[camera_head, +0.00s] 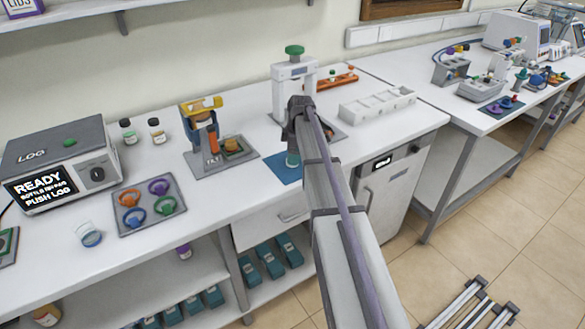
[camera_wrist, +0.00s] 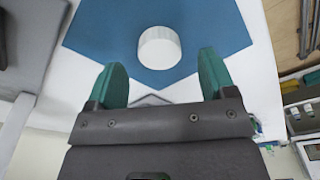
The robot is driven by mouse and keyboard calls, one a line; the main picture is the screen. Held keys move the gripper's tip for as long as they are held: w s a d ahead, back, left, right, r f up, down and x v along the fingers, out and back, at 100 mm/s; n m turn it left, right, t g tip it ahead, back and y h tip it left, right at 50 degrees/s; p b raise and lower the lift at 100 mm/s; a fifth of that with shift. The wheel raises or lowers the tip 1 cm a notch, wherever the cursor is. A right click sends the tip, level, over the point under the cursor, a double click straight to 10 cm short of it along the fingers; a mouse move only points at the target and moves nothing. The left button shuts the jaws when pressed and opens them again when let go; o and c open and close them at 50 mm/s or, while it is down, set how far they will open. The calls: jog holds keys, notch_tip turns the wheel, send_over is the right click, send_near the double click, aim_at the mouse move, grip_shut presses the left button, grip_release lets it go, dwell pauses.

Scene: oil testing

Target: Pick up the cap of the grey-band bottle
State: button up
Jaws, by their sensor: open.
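A short, round white piece, which looks like a cap (camera_wrist: 160,46), rests on a blue mat (camera_wrist: 105,25) in the wrist view. My gripper (camera_wrist: 162,66) has its two teal fingers spread, with the white piece centred beyond the gap between their tips; nothing is held. In the head view my gripper (camera_head: 292,158) points down over the blue mat (camera_head: 277,171), and the white piece is hidden there. Two small bottles stand at the back left, one with a green band (camera_head: 128,131) and one with a duller band (camera_head: 157,131). I cannot tell which bottle the white piece belongs to.
A yellow-topped clamp stand (camera_head: 205,135) is left of my gripper. A white press with a green knob (camera_head: 294,75) stands behind it, and a white compartment tray (camera_head: 377,106) lies right. The LOG box (camera_head: 60,160) and a tray of coloured rings (camera_head: 148,204) are left.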

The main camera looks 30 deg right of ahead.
notch_tip(320, 180, down, 3)
jog(key=shift+w+a+r+b, duration=0.1)
jog(key=shift+a+b, duration=0.05)
jog(key=shift+b, duration=0.45)
jog(key=shift+r, duration=0.15)
jog(key=c, duration=1)
